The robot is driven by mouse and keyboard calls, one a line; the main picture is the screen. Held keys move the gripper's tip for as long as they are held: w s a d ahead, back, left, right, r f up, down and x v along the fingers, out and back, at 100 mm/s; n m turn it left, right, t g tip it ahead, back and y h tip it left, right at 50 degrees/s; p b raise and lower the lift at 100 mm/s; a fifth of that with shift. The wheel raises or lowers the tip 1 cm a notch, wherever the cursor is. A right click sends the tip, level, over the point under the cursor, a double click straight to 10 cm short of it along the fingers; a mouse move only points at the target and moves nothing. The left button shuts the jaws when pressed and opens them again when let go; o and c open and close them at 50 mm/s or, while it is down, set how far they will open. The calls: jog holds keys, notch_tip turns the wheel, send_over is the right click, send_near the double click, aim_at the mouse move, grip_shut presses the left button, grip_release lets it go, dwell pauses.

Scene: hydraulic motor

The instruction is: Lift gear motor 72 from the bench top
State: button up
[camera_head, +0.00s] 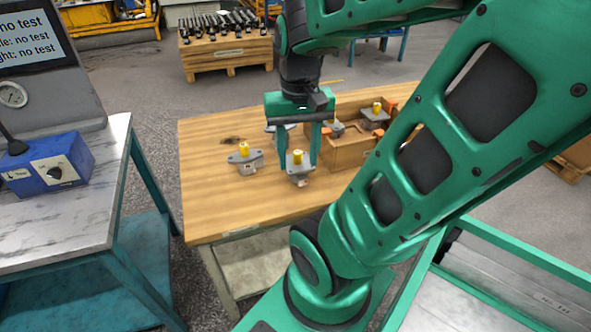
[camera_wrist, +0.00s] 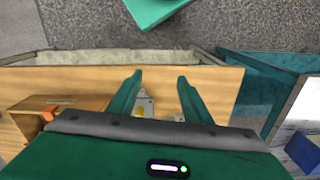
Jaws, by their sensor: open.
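Several grey gear motors with yellow caps are on the wooden bench top (camera_head: 215,205). One motor (camera_head: 299,171) stands upright near the middle, and a second motor (camera_head: 245,161) stands to its left. A third is partly hidden behind my gripper. I cannot read any number, so I cannot tell which is 72. My gripper (camera_head: 298,160) points down, open, with its green fingers on either side of the middle motor. In the wrist view, a motor (camera_wrist: 147,104) shows between the two fingers (camera_wrist: 160,84). I cannot tell whether they touch it.
A wooden box (camera_head: 350,153) holding motors (camera_head: 376,113) stands on the bench right of my gripper. A test table (camera_head: 100,150) with a blue device (camera_head: 50,165) is at left. The bench's front left is clear. A pallet of parts (camera_head: 228,55) stands behind.

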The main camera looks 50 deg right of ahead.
jog(key=w+d+m, duration=0.5)
jog(key=w+d, duration=0.2)
jog(key=m, duration=0.5)
send_over(297, 152)
jog(key=f, duration=0.9)
jog(key=shift+w+a, duration=0.15)
jog(key=shift+a, duration=0.1)
jog(key=shift+d+f, duration=0.2)
jog(key=shift+f, duration=2.45)
jog(key=shift+c, duration=0.4)
grip_shut()
